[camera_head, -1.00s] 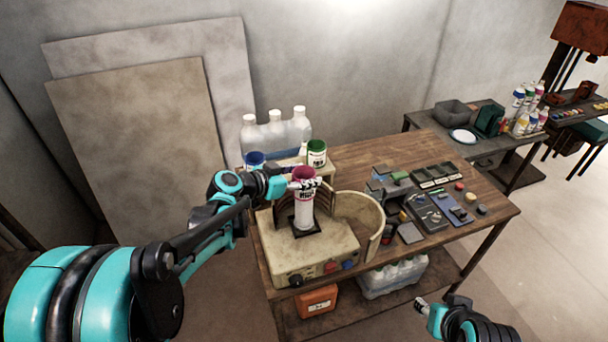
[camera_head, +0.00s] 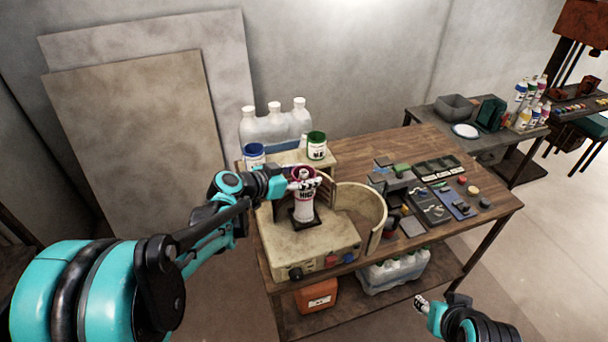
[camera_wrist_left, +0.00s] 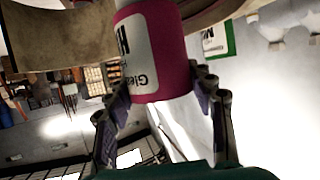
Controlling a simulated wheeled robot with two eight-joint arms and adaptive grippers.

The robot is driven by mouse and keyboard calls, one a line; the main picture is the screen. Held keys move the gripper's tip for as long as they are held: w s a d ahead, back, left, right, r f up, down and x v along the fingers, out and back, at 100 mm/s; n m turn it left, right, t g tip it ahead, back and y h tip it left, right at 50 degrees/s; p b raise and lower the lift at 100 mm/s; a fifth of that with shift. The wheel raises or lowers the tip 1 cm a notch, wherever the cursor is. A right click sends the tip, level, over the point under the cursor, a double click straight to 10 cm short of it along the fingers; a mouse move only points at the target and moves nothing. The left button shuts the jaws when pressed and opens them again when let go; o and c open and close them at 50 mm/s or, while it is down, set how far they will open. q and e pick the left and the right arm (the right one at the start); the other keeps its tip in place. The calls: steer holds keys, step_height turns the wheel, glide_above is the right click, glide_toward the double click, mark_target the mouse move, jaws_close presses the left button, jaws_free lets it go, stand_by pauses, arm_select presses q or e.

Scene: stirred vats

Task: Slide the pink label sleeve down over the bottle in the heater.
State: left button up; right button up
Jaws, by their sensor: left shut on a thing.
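The pink label sleeve (camera_wrist_left: 168,78), with a white printed panel, fills the upper middle of the left wrist view, between my left gripper's fingers (camera_wrist_left: 163,103). In the head view my left gripper (camera_head: 301,184) is shut on the sleeve (camera_head: 303,173) at the upper part of the white bottle (camera_head: 303,211). The bottle stands upright in the cream heater (camera_head: 325,250), on a dark square base. The fingers hide part of the sleeve, so I cannot tell how far down it sits. My right gripper (camera_head: 421,301) is low at the right, away from the heater; its jaws are too small to read.
Blue-topped (camera_head: 254,155) and green-topped (camera_head: 316,146) cans stand behind the heater. Its curved wall (camera_head: 372,212) rises to the right of the bottle. Dark trays and small parts (camera_head: 428,205) cover the right of the wooden table (camera_head: 390,150). Clear jugs (camera_head: 275,125) stand at the back.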

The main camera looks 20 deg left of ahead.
mark_target(297, 198)
arm_select(q)
steer(key=shift+f+b, duration=3.45)
steer(key=shift+f, duration=0.9)
steer(key=shift+r, duration=0.1)
steer(key=o, duration=0.8)
steer(key=shift+d, duration=0.1)
steer(key=shift+c, duration=0.2)
steer(key=shift+s+a+r, duration=0.1)
steer(key=shift+s+a, duration=0.1)
steer(key=v, duration=1.1)
steer(key=shift+s, duration=0.2)
